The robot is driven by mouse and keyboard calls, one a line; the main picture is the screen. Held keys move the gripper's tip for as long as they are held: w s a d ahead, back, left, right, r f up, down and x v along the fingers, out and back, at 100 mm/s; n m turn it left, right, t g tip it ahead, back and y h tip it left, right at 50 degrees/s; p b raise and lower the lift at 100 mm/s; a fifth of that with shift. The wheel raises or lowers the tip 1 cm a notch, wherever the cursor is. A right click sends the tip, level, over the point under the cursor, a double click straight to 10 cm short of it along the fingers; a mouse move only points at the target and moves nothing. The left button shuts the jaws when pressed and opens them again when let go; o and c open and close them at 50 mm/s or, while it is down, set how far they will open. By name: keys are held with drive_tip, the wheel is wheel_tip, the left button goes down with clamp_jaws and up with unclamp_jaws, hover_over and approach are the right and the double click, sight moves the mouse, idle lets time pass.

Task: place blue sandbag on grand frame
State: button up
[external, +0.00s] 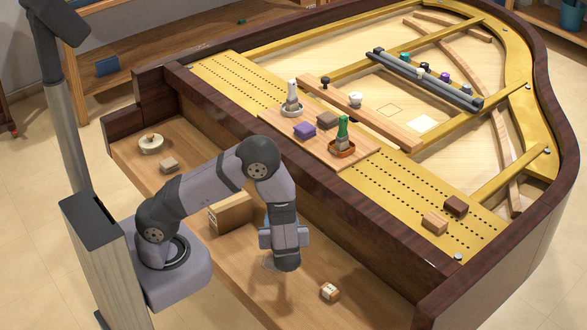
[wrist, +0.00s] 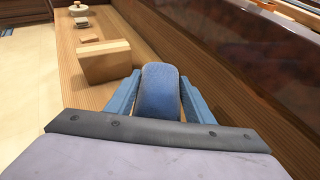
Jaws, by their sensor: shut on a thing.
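My gripper (external: 284,262) hangs over the wooden key bed, low in the piano's front trough. In the wrist view, my gripper (wrist: 159,92) is shut on the blue sandbag (wrist: 159,88), a rounded blue block between the two blue fingers. The external view hides the sandbag behind my wrist. The golden grand frame (external: 225,82), with rows of dark holes and open bays, lies beyond the dark rim, higher and farther back than my gripper.
A wooden board (external: 320,155) on the frame holds bottles and blocks. Two small blocks (external: 434,222) sit right of it. The dark piano wall (external: 350,245) separates trough from frame.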

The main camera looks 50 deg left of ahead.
drive_tip(key=f+b, duration=0.1)
drive_tip(key=w+f+b, duration=0.1)
drive_tip(key=b, duration=0.1)
drive_tip(key=shift+a+f, duration=0.1)
drive_tip(key=shift+f, duration=0.05)
drive_tip(key=shift+w+a+f+n+b, duration=0.2)
drive_tip(key=shift+f+n+b, duration=0.1)
drive_tip(key=shift+b, duration=0.75)
drive_tip(key=b, duration=0.1)
drive_tip(key=g+b, duration=0.1)
drive_tip(key=b, duration=0.1)
drive_tip(key=shift+a+f+n+y, duration=0.25)
drive_tip(key=shift+a+n+y, duration=0.05)
drive_tip(key=shift+a, duration=0.1)
drive_tip(key=r+n+g+b, duration=0.1)
drive_tip(key=r, duration=0.1)
hover_over(264, 253)
drive_tip(key=shift+f+y, duration=0.25)
drive_tip(key=shift+y, duration=0.05)
drive_tip(key=shift+f+b, duration=0.65)
drive_tip(key=shift+f, duration=4.4)
drive_tip(key=shift+f, duration=0.1)
